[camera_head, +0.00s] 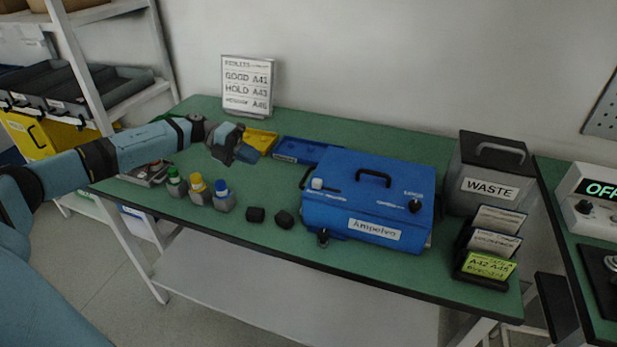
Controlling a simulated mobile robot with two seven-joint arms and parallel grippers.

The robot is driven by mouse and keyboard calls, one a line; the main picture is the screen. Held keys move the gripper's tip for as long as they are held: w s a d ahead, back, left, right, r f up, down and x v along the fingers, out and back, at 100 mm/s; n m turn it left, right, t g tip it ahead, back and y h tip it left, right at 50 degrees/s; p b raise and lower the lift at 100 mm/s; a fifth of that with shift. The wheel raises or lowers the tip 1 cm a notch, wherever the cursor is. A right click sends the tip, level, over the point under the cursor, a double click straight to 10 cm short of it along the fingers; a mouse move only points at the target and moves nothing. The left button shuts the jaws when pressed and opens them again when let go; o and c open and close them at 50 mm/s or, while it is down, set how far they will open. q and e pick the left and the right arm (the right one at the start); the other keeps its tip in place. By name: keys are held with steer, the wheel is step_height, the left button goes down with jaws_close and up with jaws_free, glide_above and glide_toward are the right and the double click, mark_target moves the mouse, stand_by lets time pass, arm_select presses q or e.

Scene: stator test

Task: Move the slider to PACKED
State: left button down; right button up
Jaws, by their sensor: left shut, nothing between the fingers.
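No label reading PACKED can be made out, and I cannot tell for sure which part is the slider. A blue box marked Ampelvo (345,215) stands on the green table, with a black top handle, a small white knob (317,184) at its top left and a black knob (415,205) at its right. Small lettering on its top is too small to read. My left gripper (240,153) is shut and empty, above the table, left of the blue box and in front of a yellow tray (262,141). My right gripper is out of view.
A blue tray (300,150) lies behind the blue box. A sign (247,86), WASTE bin (487,175) and card rack (486,262) stand around it.

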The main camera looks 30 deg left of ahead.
arm_select(q)
steer(key=p, duration=0.1)
glide_toward(320, 181)
steer(key=d+f, duration=0.1)
steer(key=d, duration=0.1)
steer(key=d+f, duration=0.2)
steer(key=shift+w, duration=0.4)
steer(key=shift+w+d+f, duration=0.1)
steer(key=shift+d, duration=0.4)
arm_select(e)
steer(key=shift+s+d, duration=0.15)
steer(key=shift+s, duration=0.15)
arm_select(q)
steer(key=shift+d, duration=0.1)
steer(key=d+p, duration=0.1)
steer(key=d, duration=0.1)
steer(key=w+d+p, duration=0.1)
steer(key=d, duration=0.1)
steer(key=shift+w+d, duration=0.1)
steer(key=shift+d, duration=0.3)
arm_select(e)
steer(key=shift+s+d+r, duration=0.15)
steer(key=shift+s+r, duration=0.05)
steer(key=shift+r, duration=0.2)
